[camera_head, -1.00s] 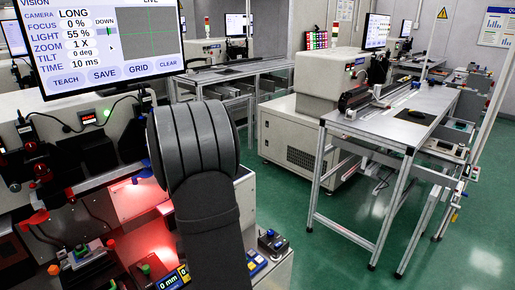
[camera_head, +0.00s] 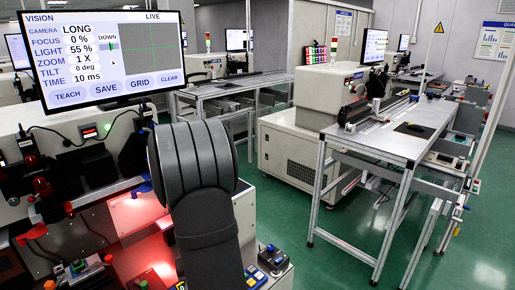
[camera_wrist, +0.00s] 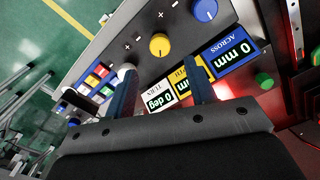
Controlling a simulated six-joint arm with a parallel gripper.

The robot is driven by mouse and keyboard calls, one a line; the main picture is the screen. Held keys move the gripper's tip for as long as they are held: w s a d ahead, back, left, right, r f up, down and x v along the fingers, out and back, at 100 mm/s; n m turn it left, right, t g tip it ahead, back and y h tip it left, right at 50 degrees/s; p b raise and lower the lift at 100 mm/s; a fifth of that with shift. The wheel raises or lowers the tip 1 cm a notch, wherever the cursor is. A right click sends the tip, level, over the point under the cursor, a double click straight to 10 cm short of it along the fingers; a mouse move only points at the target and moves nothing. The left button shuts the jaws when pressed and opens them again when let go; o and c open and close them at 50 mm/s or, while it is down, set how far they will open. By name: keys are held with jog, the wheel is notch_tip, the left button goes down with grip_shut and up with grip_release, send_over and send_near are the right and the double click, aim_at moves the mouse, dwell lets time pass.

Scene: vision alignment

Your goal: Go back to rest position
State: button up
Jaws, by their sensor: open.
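My gripper (camera_wrist: 161,72) shows in the wrist view with its two dark fingers apart and nothing between them. It is over a control panel (camera_wrist: 130,52) with a yellow knob (camera_wrist: 159,45), a blue knob (camera_wrist: 205,10) and displays reading 0 mm and 0 deg. Whether the fingers touch the panel I cannot tell. In the head view my dark arm stands at the lower middle, and the gripper itself is hidden.
A monitor (camera_head: 90,50) marked VISION is at upper left, above a red-lit work area (camera_head: 140,215). A button box (camera_head: 270,258) is right of my arm. A bench (camera_head: 385,135) and white machine (camera_head: 325,95) stand further right. Green floor (camera_head: 300,265) between is clear.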

notch_tip(320, 180, down, 8)
jog(key=shift+r+n, duration=0.15)
jog(key=shift+n, duration=0.25)
jog(key=n, duration=0.9)
jog(key=shift+r, duration=1.05)
dwell(0.5)
